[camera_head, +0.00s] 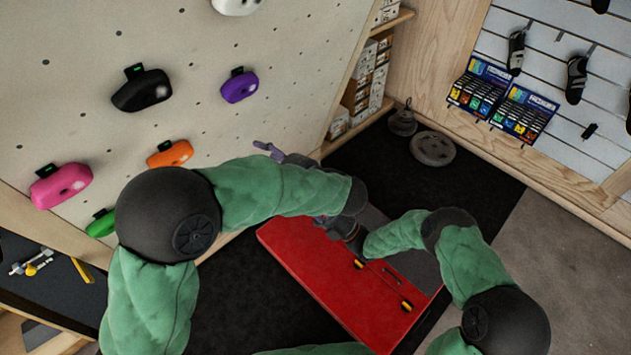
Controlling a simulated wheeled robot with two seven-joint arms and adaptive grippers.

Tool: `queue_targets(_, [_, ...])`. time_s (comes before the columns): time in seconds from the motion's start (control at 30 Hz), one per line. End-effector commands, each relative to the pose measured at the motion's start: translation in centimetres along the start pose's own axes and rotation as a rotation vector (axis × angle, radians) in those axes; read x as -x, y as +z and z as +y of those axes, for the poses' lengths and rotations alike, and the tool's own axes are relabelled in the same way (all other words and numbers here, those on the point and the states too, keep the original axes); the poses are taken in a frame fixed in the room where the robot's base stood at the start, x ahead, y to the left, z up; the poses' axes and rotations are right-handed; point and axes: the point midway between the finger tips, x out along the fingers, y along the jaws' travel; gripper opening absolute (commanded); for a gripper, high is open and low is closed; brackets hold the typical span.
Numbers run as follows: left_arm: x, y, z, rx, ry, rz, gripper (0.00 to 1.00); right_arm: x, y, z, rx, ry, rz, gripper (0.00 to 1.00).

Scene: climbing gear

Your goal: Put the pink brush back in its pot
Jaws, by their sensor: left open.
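I cannot make out the pink brush or its pot in this view. My left gripper (268,150) shows past my left forearm, close to the climbing wall. Its pale purple-grey fingers are apart and I see nothing between them.
The climbing wall (290,45) bears a pink hold (60,185), an orange hold (170,154) and others. A red pad (335,290) lies on the dark mat.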

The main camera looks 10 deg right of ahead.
Motion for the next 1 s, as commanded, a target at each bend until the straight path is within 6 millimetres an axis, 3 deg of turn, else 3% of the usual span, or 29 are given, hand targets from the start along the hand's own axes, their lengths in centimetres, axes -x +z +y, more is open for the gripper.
queue_targets(0.2, [4.4,2.2,4.9,0.07,0.207,-0.128,0.65,0.0,0.0,0.0,0.0,0.0,0.0,0.0])
queue_targets(0.43, [9.8,5.0,8.3,0.074,0.372,-0.255,0.65,0.0,0.0,0.0,0.0,0.0,0.0,0.0])
queue_targets(0.8, [9.7,8.0,2.0,-0.23,0.137,-0.215,0.65,0.0,0.0,0.0,0.0,0.0,0.0,0.0])
queue_targets(1.0, [9.2,8.4,0.7,-0.29,0.087,-0.212,0.65,0.0,0.0,0.0,0.0,0.0,0.0,0.0])
